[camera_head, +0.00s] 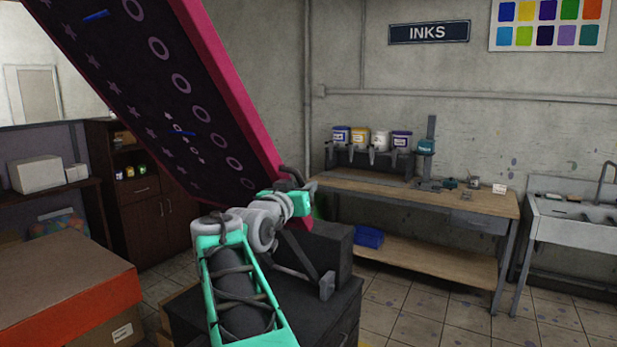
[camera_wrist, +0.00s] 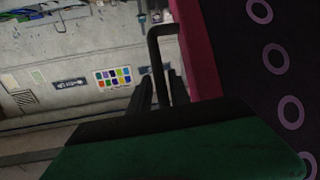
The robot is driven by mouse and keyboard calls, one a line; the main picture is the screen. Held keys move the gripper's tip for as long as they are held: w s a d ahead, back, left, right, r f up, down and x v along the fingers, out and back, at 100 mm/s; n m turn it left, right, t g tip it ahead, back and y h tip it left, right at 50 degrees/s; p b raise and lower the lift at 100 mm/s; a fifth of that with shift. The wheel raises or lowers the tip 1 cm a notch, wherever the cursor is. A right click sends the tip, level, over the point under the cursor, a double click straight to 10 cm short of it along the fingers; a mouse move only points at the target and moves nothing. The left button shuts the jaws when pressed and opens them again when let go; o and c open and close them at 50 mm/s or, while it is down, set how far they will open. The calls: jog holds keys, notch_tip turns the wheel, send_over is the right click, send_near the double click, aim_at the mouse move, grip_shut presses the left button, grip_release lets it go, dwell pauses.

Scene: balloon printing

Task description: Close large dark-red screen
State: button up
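The large dark-red screen (camera_head: 243,95) is raised and steeply tilted at the upper left of the head view. Its dark underside carries rings and stars. The red frame (camera_wrist: 197,45) and dark ringed face also show at the right of the wrist view. A dark bent handle (camera_wrist: 161,30) sticks out from the frame. My gripper (camera_head: 304,187) is at the frame's lower right edge, by the handle. In the wrist view, the fingers of my gripper (camera_wrist: 160,92) lie on either side of the handle's bar. Whether they press on it is unclear.
A dark cabinet (camera_head: 300,305) stands below the screen. A wooden bench (camera_head: 410,198) with ink pots stands against the back wall, beside a sink (camera_head: 575,215). Tiled floor is free at the lower right.

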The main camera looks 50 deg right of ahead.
jog(key=p+x, duration=0.1)
jog(key=x, duration=0.2)
jog(key=shift+w+d, duration=0.1)
jog(key=shift+d, duration=0.15)
grip_shut()
dwell(1.2)
